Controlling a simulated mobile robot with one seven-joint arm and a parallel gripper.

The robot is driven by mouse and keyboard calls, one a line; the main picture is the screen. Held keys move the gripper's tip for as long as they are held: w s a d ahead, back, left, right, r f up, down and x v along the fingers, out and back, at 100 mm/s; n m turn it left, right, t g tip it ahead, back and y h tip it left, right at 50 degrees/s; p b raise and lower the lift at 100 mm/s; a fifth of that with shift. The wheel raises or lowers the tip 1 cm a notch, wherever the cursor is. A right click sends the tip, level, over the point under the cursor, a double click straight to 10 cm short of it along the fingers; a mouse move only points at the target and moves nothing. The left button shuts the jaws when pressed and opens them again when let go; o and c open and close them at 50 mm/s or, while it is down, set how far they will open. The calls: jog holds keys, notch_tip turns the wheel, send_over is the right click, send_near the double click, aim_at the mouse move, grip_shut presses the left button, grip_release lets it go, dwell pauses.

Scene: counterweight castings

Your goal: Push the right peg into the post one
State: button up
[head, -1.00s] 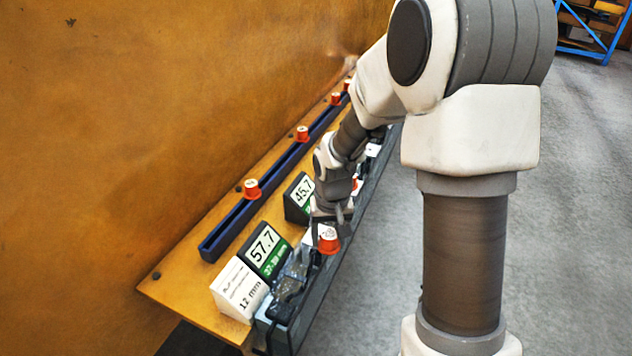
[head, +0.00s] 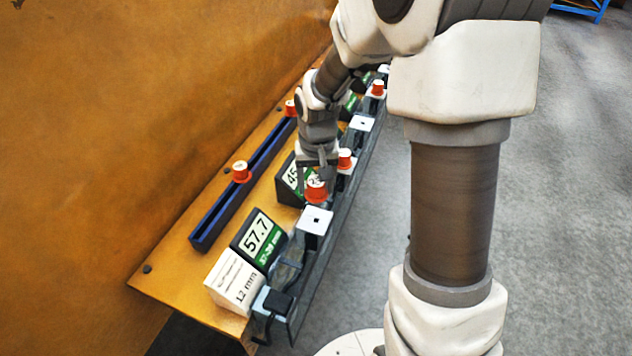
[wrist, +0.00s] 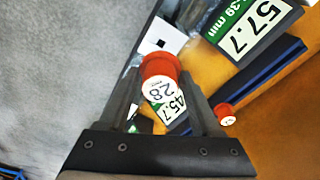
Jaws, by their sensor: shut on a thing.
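My gripper (head: 318,165) is shut on a red peg (head: 316,190) with a white numbered cap. In the wrist view the peg (wrist: 159,68) sits between the fingers (wrist: 163,85), its cap reading 28. The nearest white post top (head: 315,220), with a small square hole, is bare just in front of the held peg; it also shows in the wrist view (wrist: 162,40). The peg appears above and apart from that hole. Another red peg (head: 345,159) stands in the same row just behind. I cannot tell which post is number one.
A display reading 57.7 (head: 257,236), a second display (head: 290,178) and a white 12 mm block (head: 234,282) stand beside the posts. Another holed post top (head: 361,122) is farther back.

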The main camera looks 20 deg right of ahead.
aim_at(316, 201)
jog(key=shift+f, duration=0.1)
jog(key=shift+f+b, duration=2.5)
jog(key=shift+f, duration=0.35)
jog(key=shift+f+b, duration=1.85)
jog(key=shift+f, duration=0.1)
jog(key=o, duration=1.5)
jog(key=shift+r, duration=0.1)
jog(key=shift+c, duration=0.2)
notch_tip(316, 201, up, 17)
jog(key=s+p, duration=0.1)
jog(key=s, duration=0.1)
jog(key=shift+a+r, duration=0.15)
jog(key=shift+a, duration=0.05)
jog(key=shift+s, duration=0.1)
jog(key=s+r+n+t, duration=0.1)
jog(key=s+r+t, duration=0.1)
jog(key=s, duration=0.7)
jog(key=s+r+n+t, duration=0.1)
jog(key=s+t, duration=0.1)
jog(key=s, duration=0.7)
jog(key=shift+d+r, duration=0.2)
jog(key=shift+r, duration=0.2)
